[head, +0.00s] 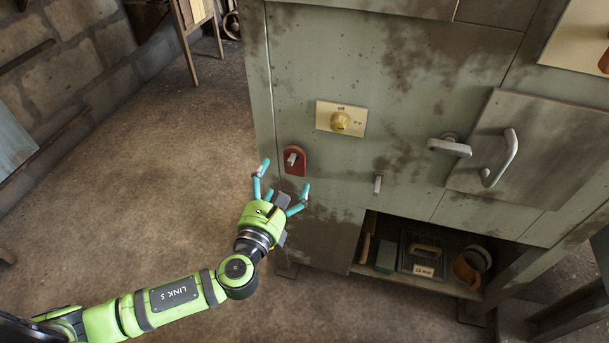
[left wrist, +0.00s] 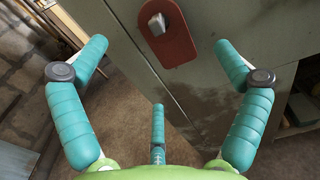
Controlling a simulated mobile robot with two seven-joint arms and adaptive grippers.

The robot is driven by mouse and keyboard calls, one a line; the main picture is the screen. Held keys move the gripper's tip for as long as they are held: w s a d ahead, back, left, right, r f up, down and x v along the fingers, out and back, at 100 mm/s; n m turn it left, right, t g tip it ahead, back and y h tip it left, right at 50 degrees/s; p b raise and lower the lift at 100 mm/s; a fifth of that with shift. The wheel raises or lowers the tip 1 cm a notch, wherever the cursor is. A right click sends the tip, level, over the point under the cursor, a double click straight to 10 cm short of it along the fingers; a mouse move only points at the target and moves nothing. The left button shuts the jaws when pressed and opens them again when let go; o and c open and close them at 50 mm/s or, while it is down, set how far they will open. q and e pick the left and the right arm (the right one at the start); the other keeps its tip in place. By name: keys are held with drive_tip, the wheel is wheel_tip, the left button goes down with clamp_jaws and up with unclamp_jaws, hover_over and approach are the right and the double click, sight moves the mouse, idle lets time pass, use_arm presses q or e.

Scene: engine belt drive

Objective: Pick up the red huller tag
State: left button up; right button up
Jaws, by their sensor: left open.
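The red huller tag (head: 294,167) is a small plate with a rounded top. It hangs on a light metal peg on the grey-green cabinet front, near the cabinet's left edge. In the left wrist view the tag (left wrist: 171,45) is ahead of the fingers, at the top middle, with the peg through its upper part. My left gripper (head: 279,183) is just below the tag in the head view. Its teal fingers are spread open and empty, and none visibly holds the tag. My right gripper is in neither view.
A yellow knob (head: 340,121) on a cream plate is above and right of the tag. A bare peg (head: 378,184) and a lever handle (head: 450,146) stick out farther right. An open shelf (head: 428,280) below holds several items.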

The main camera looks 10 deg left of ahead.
sight(295, 161)
use_arm(q)
drive_tip(key=w, duration=0.7)
drive_tip(key=shift+d+r+b, duration=0.15)
drive_tip(key=shift+r+b, duration=0.1)
drive_tip(key=shift+b, duration=0.05)
drive_tip(key=shift+s, duration=0.1)
drive_tip(key=c, duration=1.1)
